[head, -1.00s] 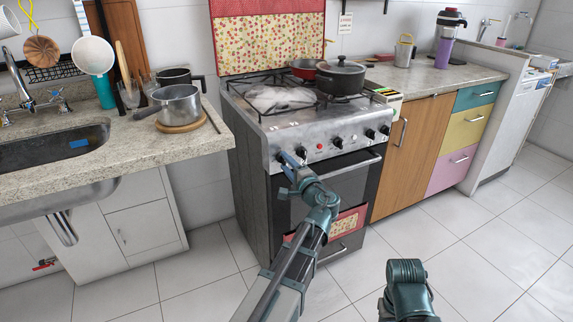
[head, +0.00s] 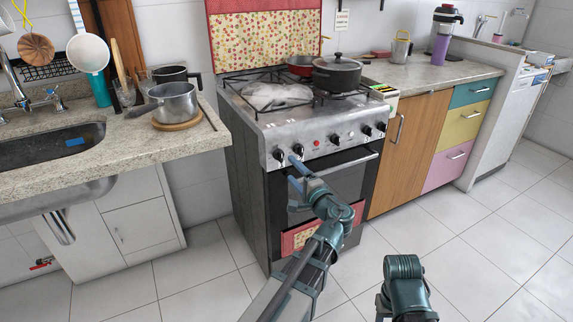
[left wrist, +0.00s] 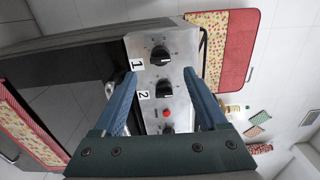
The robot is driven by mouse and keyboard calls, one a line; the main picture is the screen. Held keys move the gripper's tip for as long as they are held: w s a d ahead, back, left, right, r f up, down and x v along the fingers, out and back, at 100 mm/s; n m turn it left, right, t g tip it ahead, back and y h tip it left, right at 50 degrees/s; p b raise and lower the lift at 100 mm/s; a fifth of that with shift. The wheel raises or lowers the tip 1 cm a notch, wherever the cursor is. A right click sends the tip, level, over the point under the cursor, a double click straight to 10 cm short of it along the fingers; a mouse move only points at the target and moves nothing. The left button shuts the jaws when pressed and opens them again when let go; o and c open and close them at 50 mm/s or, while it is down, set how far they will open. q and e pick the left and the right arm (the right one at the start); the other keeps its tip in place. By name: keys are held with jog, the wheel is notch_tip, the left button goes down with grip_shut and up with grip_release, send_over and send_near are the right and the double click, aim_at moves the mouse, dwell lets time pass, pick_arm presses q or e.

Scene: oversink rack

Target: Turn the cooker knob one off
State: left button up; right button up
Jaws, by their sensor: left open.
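Cooker knob one (left wrist: 160,55), black and round beside a "1" label, sits on the stove's steel front panel; in the head view it is the leftmost knob (head: 279,154). Knob two (left wrist: 165,89) is beside a "2" label. My left gripper (left wrist: 160,73) is open and empty, its blue fingers spread to either side of the knob row, knob two between them and knob one just beyond the tips. In the head view the left gripper (head: 294,161) is in front of the panel by the two leftmost knobs. I cannot tell knob one's exact setting.
A red button (left wrist: 165,113) and more knobs (head: 367,131) continue along the panel. The oven handle (head: 345,166) runs below. A dark pot (head: 337,75) stands on the stove (head: 250,95). A counter with a sink (head: 45,148) is at left. The floor in front is clear.

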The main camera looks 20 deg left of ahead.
pick_arm(q)
jog(key=v, duration=0.7)
dwell(0.3)
jog(key=s+d+f+n+g+h, duration=0.2)
jog(key=s+f+g+h, duration=0.1)
jog(key=f, duration=0.4)
jog(key=s+d+f+n+g+h, duration=0.1)
jog(key=s+d+f+g+h, duration=0.1)
jog(key=s+f+g, duration=0.3)
jog(key=s+d+f+n+g+h, duration=0.1)
jog(key=s+d+f+g+h, duration=0.2)
jog(key=s+d+f+h, duration=0.8)
notch_tip(320, 180, up, 33)
jog(key=d+y+p, duration=0.2)
jog(key=y+p, duration=0.1)
jog(key=p, duration=2.8)
jog(key=shift+w+d+f+p, duration=0.15)
jog(key=shift+w+d+p, duration=0.15)
jog(key=shift+w, duration=0.05)
